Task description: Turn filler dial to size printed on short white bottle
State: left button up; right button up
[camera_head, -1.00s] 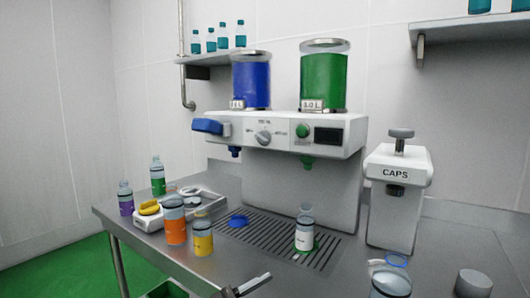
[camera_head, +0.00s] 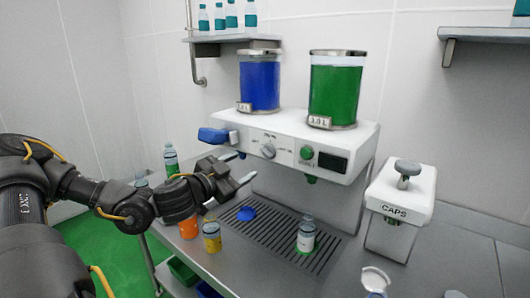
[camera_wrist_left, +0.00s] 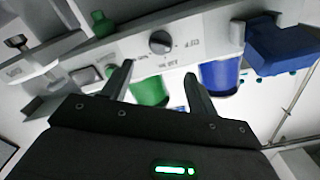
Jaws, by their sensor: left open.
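The filler dial (camera_head: 268,150) is a round grey knob on the white front panel of the filler (camera_head: 330,148). It also shows in the left wrist view (camera_wrist_left: 161,42), beyond my fingertips. The short white-labelled bottle (camera_head: 306,236) stands upright on the drip grate under the filler; its print is too small to read. My left gripper (camera_head: 246,168) is open and empty, a little below and left of the dial, apart from it. In the left wrist view its two fingers (camera_wrist_left: 158,82) point toward the panel, with the dial between and past them. My right gripper is not in view.
A blue lever (camera_head: 213,135) sticks out left of the dial, and a green button (camera_head: 306,153) is to its right. Orange (camera_head: 188,228) and yellow (camera_head: 211,238) bottles stand below my left arm. The caps dispenser (camera_head: 398,210) is at the right.

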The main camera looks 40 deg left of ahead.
aim_at(264, 154)
pick_arm(q)
jog(key=w+p, duration=0.4)
jog(key=w, duration=0.5)
jog(key=shift+w+a+r, duration=0.1)
jog(key=shift+w+a, duration=0.05)
jog(key=shift+w, duration=0.1)
jog(key=shift+w+p, duration=0.3)
jog(key=shift+w, duration=0.1)
jog(key=shift+s, duration=0.1)
jog(key=c, duration=0.9)
